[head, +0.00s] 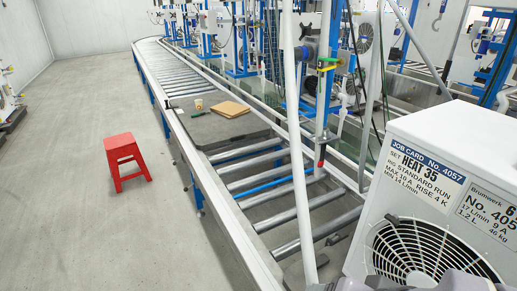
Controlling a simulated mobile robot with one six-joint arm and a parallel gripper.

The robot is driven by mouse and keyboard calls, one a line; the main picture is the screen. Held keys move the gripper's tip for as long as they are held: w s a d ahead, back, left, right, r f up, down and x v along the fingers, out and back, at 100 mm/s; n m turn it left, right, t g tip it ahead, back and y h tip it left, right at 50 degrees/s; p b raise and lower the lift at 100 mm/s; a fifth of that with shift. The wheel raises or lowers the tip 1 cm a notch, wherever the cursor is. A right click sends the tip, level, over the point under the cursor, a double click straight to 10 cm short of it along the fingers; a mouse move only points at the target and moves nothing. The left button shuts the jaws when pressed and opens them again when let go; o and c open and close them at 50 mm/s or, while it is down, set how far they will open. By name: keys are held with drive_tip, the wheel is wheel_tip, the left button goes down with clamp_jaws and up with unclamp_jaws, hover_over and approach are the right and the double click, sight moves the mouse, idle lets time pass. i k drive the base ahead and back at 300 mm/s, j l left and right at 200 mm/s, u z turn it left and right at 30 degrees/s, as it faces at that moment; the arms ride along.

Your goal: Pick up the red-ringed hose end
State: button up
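A hose end with a red ring (321,153) hangs at the lower end of a pale upright hose or pipe, over the roller conveyor right of the picture's middle. My gripper's fingers are not visible. Only some grey parts, perhaps of my own arm, show at the bottom edge, well below and apart from the hose end.
A white pump unit (428,160) with a job card and fan grille fills the lower right. The roller conveyor (262,178) runs back left, bearing a brown board (229,109) and a small cup (198,104). A red stool (125,160) stands on open floor at left.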

sight(325, 135)
drive_tip(key=i+j+z, duration=0.1)
drive_tip(key=j+z, duration=0.25)
drive_tip(key=j, duration=0.55)
drive_tip(key=j+z, duration=0.35)
drive_tip(key=j, duration=0.55)
drive_tip(key=i+j+z, duration=0.2)
drive_tip(key=i, duration=0.25)
drive_tip(key=i+j+z, duration=0.25)
drive_tip(key=i, duration=0.15)
drive_tip(key=l, duration=0.1)
